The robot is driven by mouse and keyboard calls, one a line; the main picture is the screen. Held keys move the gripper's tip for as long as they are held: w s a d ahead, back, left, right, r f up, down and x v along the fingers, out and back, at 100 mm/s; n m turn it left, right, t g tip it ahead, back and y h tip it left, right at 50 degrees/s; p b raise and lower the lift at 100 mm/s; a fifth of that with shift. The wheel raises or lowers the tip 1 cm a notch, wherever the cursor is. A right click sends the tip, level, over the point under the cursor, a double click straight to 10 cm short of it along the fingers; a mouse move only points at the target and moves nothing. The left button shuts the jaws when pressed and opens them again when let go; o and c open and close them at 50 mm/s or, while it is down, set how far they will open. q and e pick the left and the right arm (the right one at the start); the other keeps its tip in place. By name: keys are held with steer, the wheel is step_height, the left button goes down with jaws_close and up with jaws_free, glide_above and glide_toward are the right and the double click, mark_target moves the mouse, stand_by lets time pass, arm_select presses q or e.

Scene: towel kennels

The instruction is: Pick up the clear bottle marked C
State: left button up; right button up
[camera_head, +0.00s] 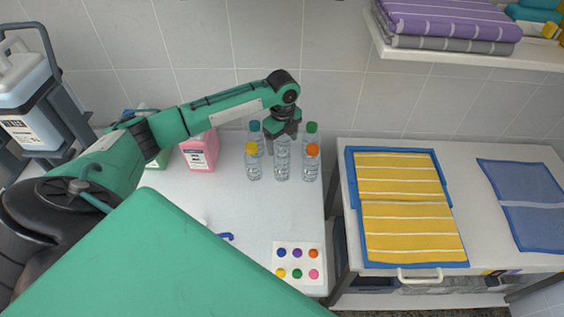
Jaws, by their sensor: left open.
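Several clear bottles stand upright in a cluster at the back right of the white table (245,205). They include a yellow-capped bottle (253,165), an orange-capped bottle (311,166), a green-capped bottle (311,134), a blue-capped bottle (255,132) and a middle bottle (282,162). The middle bottle's cap is hidden by my gripper. No letter C is legible on any bottle. My left gripper (281,137) points down, open, at the top of the middle bottle; I cannot tell whether it touches. My right gripper is not in view.
A pink jug (199,151) stands left of the bottles, partly behind my left arm. A card with coloured dots (299,264) and a small blue item (225,236) lie nearer. A yellow towel (405,205) lies on the right-hand counter. The table's middle is clear.

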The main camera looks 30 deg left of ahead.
mark_target(282, 155)
arm_select(q)
steer(key=shift+a+f, duration=0.1)
steer(key=shift+f, duration=0.45)
steer(key=shift+w+f, duration=0.1)
steer(key=shift+f, duration=0.1)
steer(key=f, duration=0.1)
steer(key=f+p, duration=0.2)
steer(key=f, duration=0.1)
steer(key=shift+s, duration=0.25)
steer(key=shift+f, duration=0.6)
steer(key=c, duration=1.1)
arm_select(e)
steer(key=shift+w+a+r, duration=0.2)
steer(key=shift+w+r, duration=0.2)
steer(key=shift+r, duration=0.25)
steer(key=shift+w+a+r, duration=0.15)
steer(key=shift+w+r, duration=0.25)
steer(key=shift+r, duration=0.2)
